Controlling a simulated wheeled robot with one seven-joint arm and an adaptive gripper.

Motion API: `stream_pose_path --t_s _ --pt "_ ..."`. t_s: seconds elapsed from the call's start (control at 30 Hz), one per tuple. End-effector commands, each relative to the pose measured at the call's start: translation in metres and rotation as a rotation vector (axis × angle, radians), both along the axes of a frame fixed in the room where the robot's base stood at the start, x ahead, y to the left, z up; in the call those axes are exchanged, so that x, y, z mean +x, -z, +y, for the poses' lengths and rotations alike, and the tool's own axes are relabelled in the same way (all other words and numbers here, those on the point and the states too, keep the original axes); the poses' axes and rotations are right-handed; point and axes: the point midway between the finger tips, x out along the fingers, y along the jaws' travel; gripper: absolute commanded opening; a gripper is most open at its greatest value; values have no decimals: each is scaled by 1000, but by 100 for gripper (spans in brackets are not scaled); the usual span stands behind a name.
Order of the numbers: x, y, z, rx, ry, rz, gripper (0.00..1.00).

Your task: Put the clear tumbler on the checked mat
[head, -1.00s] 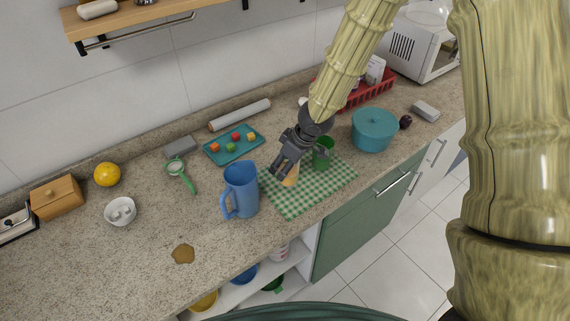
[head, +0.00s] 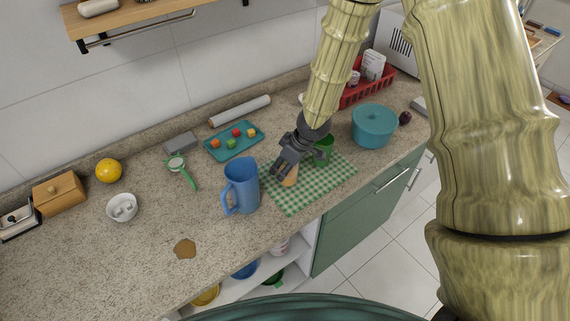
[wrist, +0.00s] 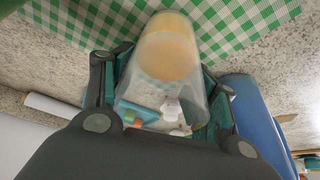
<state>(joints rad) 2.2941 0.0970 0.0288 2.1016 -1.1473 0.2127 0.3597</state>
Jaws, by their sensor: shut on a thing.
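The clear tumbler (wrist: 165,80) is held between the two fingers of my gripper (wrist: 160,108), which is shut on its sides. An amber layer shows at its far end in the wrist view. In the head view its amber lower part (head: 290,178) shows just below my gripper (head: 284,170), over the left part of the checked mat (head: 310,195). The fingers hide the rest of it. The green and white checked mat also shows in the wrist view (wrist: 245,22). I cannot tell whether the tumbler touches the mat.
A blue pitcher (head: 242,188) stands close to the mat's left edge. A green mug (head: 324,150) stands at the mat's back, beside my gripper. A teal pot (head: 373,127) is to the right, and a teal tray (head: 234,141) with small blocks is behind. A brown spill (head: 185,249) lies at front left.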

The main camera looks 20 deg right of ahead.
Motion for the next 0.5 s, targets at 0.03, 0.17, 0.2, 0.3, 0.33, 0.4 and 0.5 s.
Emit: stream_pose_path --t_s 0.03,0.17,0.2,0.3,0.33,0.4,0.5 --pt "0 0 0 0 0 0 30" --pt "0 0 0 1 0 -1 30" --pt "0 0 0 1 0 -1 30" --pt "0 2 0 0 0 0 30" --pt "0 3 0 0 0 0 30" --pt "0 2 0 0 0 0 69" --pt "0 2 0 0 0 0 82"
